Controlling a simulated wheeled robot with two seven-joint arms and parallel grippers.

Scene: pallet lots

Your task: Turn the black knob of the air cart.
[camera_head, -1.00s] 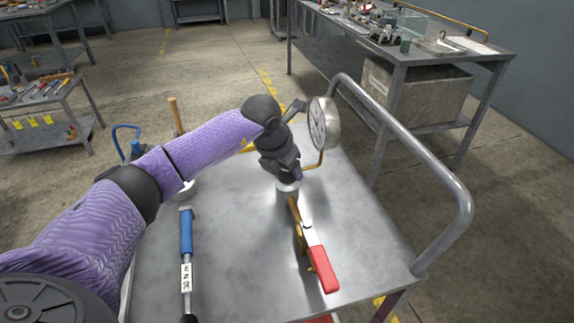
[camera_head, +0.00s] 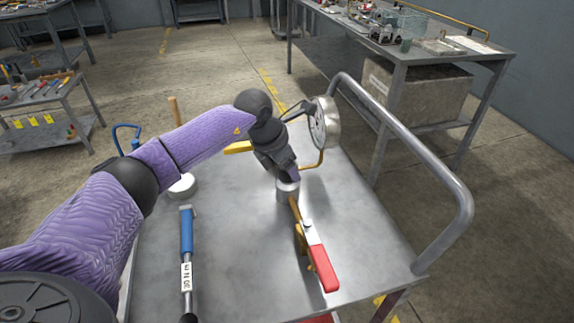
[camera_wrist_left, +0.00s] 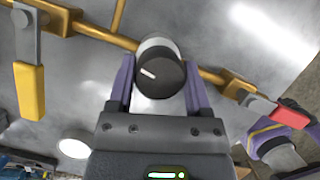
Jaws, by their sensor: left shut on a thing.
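The black knob (camera_wrist_left: 160,79) with a white pointer line sits on a pale round body on the brass pipe of the air cart (camera_head: 235,235). In the left wrist view, the purple fingers of my left gripper (camera_wrist_left: 160,88) are on either side of the knob, shut on it. The pointer line slants to the upper left. In the head view my left gripper (camera_head: 287,177) is over the grey regulator body (camera_head: 287,192) and hides the knob. A round gauge (camera_head: 325,122) stands just behind it.
A red-handled valve lever (camera_head: 322,268) lies in front of the regulator and a yellow handle (camera_head: 240,147) behind it. A blue-handled wrench (camera_head: 187,232) lies on the left of the cart top. A rail (camera_head: 420,150) bounds the right side.

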